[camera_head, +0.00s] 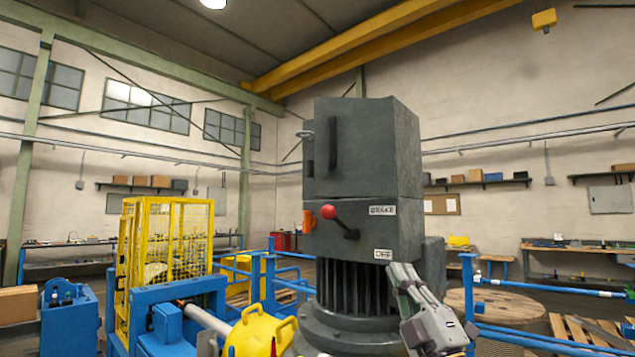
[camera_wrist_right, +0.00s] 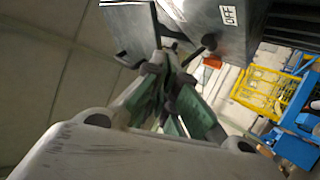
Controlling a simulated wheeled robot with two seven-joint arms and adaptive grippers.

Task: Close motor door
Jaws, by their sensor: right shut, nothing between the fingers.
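The grey motor housing (camera_head: 360,210) stands upright at the centre of the head view. Its upper box carries a long black vertical handle (camera_head: 332,145), which I take to be on the motor door (camera_head: 360,150). I cannot tell for sure whether the door sits flush. My right gripper (camera_head: 399,273) is shut and empty, in front of the housing's lower right, below the OFF label (camera_head: 383,254). In the right wrist view, the shut fingers (camera_wrist_right: 168,62) point toward grey panels, with the OFF label (camera_wrist_right: 228,15) beside them. My left gripper is not in view.
A brake lever with a red ball (camera_head: 328,212) sticks out from the housing's front. A yellow cage (camera_head: 165,240) and blue machinery stand at left. Blue railings (camera_head: 550,290) and a wooden spool (camera_head: 510,305) are at right. The air right of the upper housing looks free.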

